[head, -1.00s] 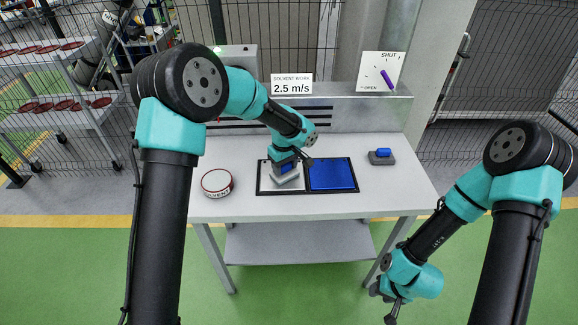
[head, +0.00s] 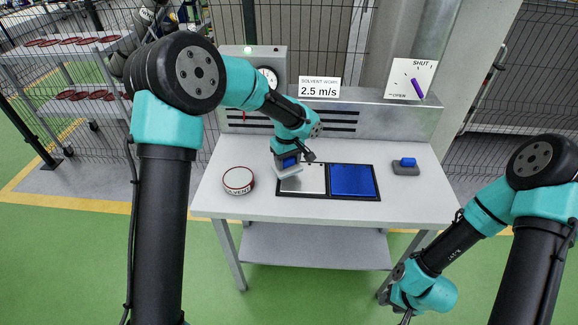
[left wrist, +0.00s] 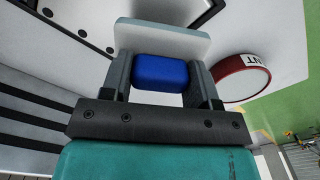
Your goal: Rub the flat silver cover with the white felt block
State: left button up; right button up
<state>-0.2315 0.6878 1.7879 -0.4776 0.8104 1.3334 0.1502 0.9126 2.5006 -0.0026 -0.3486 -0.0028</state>
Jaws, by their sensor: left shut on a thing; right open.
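The flat silver cover (head: 308,180) lies in the left half of a black-framed tray on the table. The white felt block (head: 289,173) is held by its blue handle in my left gripper (head: 290,157). The block is at the upper left corner of the cover, partly over the frame. I cannot tell whether it touches. The left wrist view shows the white block (left wrist: 165,38) beyond the fingers and the blue handle (left wrist: 162,72) between them. My right gripper (head: 406,312) is open and empty, low in front of the table at the right, its fingers partly cut off.
A blue panel (head: 352,181) fills the tray's right half. A grey block with a blue handle (head: 405,167) stands to its right. A round solvent tin (head: 238,181) stands left of the tray. A metal vent panel (head: 350,119) backs the table. The table's front strip is clear.

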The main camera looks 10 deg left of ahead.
pick_arm(q)
jog(key=shift+r, duration=2.4)
